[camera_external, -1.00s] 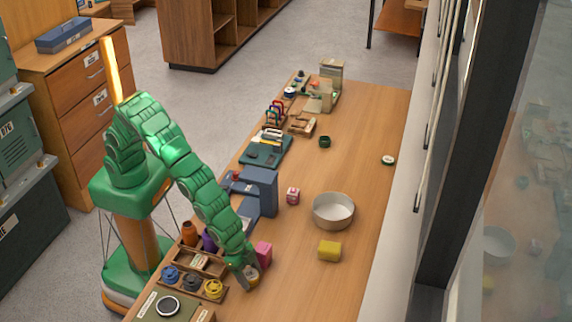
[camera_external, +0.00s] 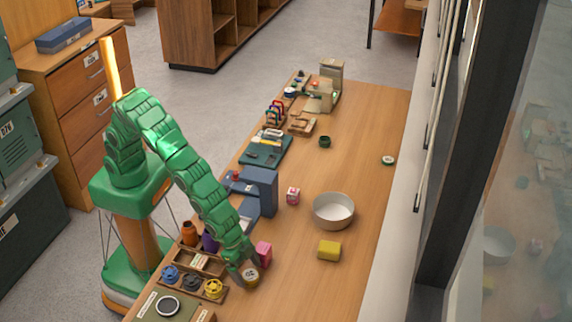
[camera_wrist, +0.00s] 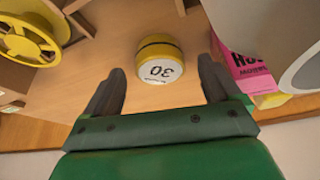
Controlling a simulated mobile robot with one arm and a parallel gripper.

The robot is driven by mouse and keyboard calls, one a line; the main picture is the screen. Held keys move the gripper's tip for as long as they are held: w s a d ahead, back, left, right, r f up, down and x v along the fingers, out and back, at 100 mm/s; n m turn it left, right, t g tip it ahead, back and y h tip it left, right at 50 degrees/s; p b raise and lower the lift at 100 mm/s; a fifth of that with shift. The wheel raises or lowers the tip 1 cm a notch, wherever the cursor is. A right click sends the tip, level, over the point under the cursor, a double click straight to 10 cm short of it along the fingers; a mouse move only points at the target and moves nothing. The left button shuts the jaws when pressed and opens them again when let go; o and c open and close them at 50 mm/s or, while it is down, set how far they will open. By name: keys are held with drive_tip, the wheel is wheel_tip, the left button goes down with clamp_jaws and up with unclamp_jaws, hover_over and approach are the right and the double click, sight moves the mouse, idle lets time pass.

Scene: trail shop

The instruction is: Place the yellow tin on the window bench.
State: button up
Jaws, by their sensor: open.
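The yellow tin (camera_wrist: 160,59) has a white label marked 30 and a dark band; it also shows on the wooden bench (camera_external: 350,287) beside the window in the external view (camera_external: 250,276). My gripper (camera_wrist: 160,72) is open. In the wrist view the tin lies between the lines of the two fingers, just past their tips, with a gap on both sides. In the external view my gripper (camera_external: 242,272) is low over the bench's near left part, beside the tin, and hides part of it.
A pink box (camera_external: 264,254) stands close beside my gripper. A tray with several spools (camera_external: 213,288) is at the left. A yellow block (camera_external: 329,250), a white bowl (camera_external: 333,210) and a small pink cube (camera_external: 293,196) stand further right. The bench's right side is mostly clear.

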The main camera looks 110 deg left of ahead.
drive_tip(key=v, duration=1)
drive_tip(key=s+a+r+n+g+y, duration=0.1)
drive_tip(key=s+a+r, duration=0.2)
drive_tip(key=a, duration=0.3)
drive_tip(key=s+a+r, duration=0.2)
drive_tip(key=s+a, duration=0.2)
drive_tip(key=a, duration=0.2)
drive_tip(key=s+a+r+g, duration=0.1)
drive_tip(key=s+a, duration=0.4)
drive_tip(key=s, duration=0.3)
drive_tip(key=s+a+r+g, duration=0.1)
drive_tip(key=s+a+r, duration=0.1)
drive_tip(key=s+a, duration=0.3)
drive_tip(key=s+a+r+n+g, duration=0.1)
drive_tip(key=s+a, duration=0.4)
drive_tip(key=s, duration=0.6)
drive_tip(key=shift+r+g, duration=0.3)
drive_tip(key=shift+r, duration=0.3)
drive_tip(key=shift+o, duration=0.3)
drive_tip(key=s+a+g, duration=0.1)
drive_tip(key=s+a, duration=0.1)
drive_tip(key=s, duration=1.2)
drive_tip(key=shift+a+f+g, duration=0.25)
drive_tip(key=shift+a+g, duration=0.05)
drive_tip(key=shift+g, duration=0.1)
